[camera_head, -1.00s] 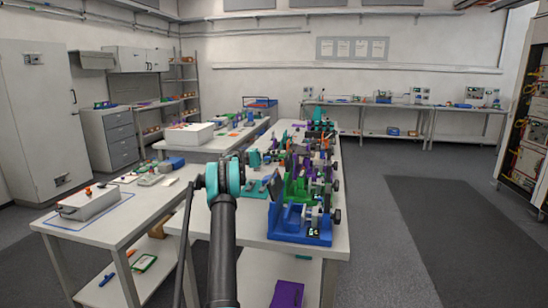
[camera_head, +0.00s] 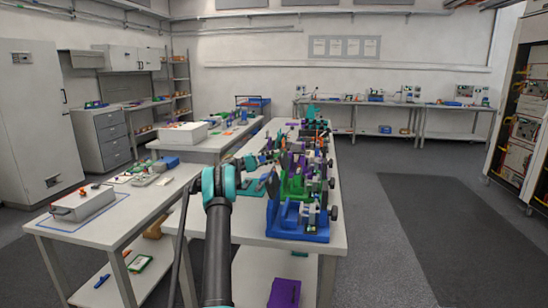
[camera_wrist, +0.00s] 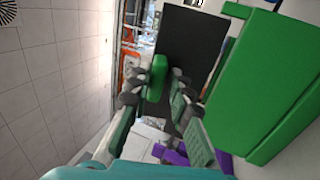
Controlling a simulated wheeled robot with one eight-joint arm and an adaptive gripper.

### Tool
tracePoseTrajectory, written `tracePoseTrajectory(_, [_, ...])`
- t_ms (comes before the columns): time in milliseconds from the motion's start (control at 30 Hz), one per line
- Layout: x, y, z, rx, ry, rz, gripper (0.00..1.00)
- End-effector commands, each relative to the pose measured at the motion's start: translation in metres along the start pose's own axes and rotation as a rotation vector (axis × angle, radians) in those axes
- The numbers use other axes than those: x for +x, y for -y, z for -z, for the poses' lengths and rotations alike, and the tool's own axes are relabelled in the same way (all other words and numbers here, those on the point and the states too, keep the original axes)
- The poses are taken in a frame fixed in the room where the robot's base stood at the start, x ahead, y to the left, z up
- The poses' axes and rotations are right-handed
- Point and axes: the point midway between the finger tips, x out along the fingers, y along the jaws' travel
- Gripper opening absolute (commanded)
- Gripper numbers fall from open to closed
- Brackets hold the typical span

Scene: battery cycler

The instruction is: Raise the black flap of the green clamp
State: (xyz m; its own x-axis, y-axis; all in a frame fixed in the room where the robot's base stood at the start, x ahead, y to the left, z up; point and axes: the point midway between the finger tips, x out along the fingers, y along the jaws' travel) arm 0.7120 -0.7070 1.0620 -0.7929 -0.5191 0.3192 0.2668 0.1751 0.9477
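The green clamp (camera_head: 294,187) stands in the row of coloured clamps on the middle bench, behind a blue one. In the wrist view its large green body (camera_wrist: 265,85) fills the right side. The black flap (camera_wrist: 190,45) is a flat dark plate beside it, tilted in that view. My gripper (camera_wrist: 168,90), with green finger pads, is at the flap. The fingers stand apart, with the flap's lower part between and behind them. Whether either pad touches the flap is unclear. In the head view the flap and fingertips are small and partly lost among the clamps.
A blue clamp (camera_head: 300,222) stands at the near end of the row. More clamps crowd the bench behind. A purple part (camera_wrist: 170,154) lies low in the wrist view. A bench (camera_head: 110,215) with a white box stands left. The floor to the right is clear.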

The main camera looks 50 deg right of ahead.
Motion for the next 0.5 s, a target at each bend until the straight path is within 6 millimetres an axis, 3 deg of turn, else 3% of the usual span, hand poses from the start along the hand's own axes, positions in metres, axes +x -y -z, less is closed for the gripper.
tracePoseTrajectory(133, [0.0004, -0.0004, 0.0005, 0.000, -0.001, -0.001, 0.34])
tracePoseTrajectory(500, [-0.0066, -0.0021, 0.0014, 0.002, -0.005, -0.004, 0.34])
